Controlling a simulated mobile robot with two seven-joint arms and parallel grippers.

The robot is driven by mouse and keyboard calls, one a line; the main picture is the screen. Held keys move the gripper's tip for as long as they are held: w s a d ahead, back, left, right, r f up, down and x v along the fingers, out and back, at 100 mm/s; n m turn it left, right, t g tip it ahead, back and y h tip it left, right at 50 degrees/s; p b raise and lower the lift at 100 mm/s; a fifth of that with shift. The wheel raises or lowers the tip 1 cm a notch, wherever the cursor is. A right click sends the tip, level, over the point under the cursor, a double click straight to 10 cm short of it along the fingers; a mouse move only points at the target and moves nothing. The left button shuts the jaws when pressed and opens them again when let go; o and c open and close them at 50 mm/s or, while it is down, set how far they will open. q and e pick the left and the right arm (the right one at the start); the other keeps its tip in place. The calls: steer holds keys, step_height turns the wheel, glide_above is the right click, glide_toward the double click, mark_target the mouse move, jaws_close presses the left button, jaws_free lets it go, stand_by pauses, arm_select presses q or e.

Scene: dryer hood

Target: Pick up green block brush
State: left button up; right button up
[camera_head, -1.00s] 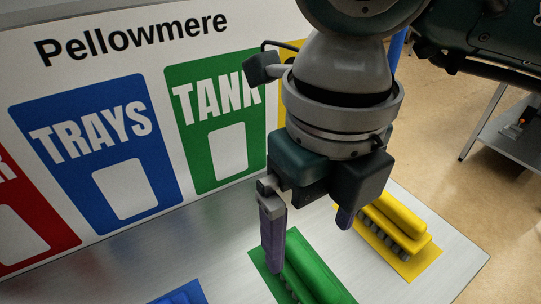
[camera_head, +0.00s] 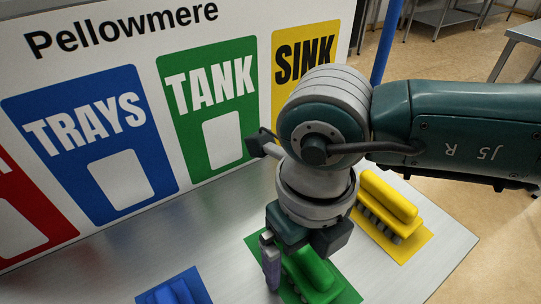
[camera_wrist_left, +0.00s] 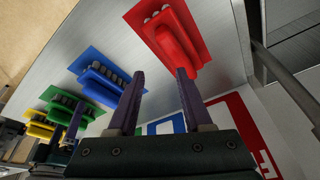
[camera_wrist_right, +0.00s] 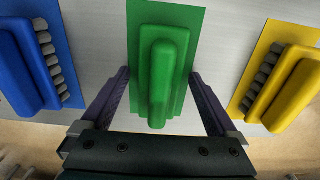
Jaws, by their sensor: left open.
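The green block brush (camera_head: 318,272) lies on a green mat on the metal table, under my right gripper (camera_head: 288,268). In the right wrist view the green brush (camera_wrist_right: 158,72) sits between the fingers of my right gripper (camera_wrist_right: 160,78), which are spread wide, one on each side. I see no finger touching it. In the head view the gripper hides part of the brush. My left gripper (camera_wrist_left: 160,75) is open and empty in the left wrist view, with the red brush (camera_wrist_left: 175,42) beyond its fingertips.
A blue brush (camera_head: 176,292) lies left of the green one and a yellow brush (camera_head: 388,203) lies to the right, each on its own mat. A white signboard (camera_head: 110,40) with coloured panels stands along the back of the table.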

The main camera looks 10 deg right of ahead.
steer(key=c, duration=1.4)
step_height(320, 180, up, 20)
steer(key=shift+r, duration=0.1)
steer(key=o, duration=0.9)
steer(key=shift+c, duration=0.2)
steer(key=c, duration=0.6)
steer(key=shift+c, duration=0.2)
